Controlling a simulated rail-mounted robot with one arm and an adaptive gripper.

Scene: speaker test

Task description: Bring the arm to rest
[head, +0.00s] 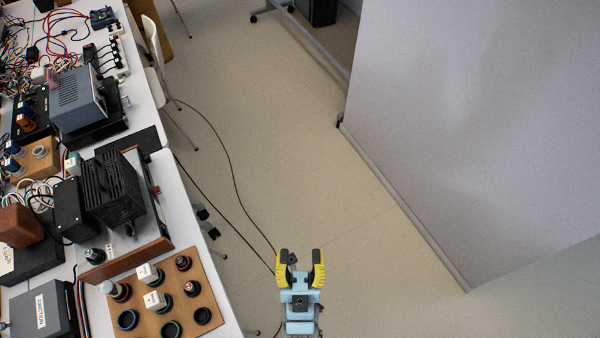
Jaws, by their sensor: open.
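My gripper (301,262) shows at the bottom middle of the head view, over the bare floor to the right of the table. It has two yellow and black fingers on a light blue body. The fingers stand apart and point toward the top of the picture. Nothing is between them. The rest of the arm is cut off by the bottom edge.
A white table (170,188) full of equipment runs along the left. A wooden board (131,326) with several round knobs lies near its front corner. Cables (233,178) trail over the floor (310,165). A large grey panel (475,120) stands on the right.

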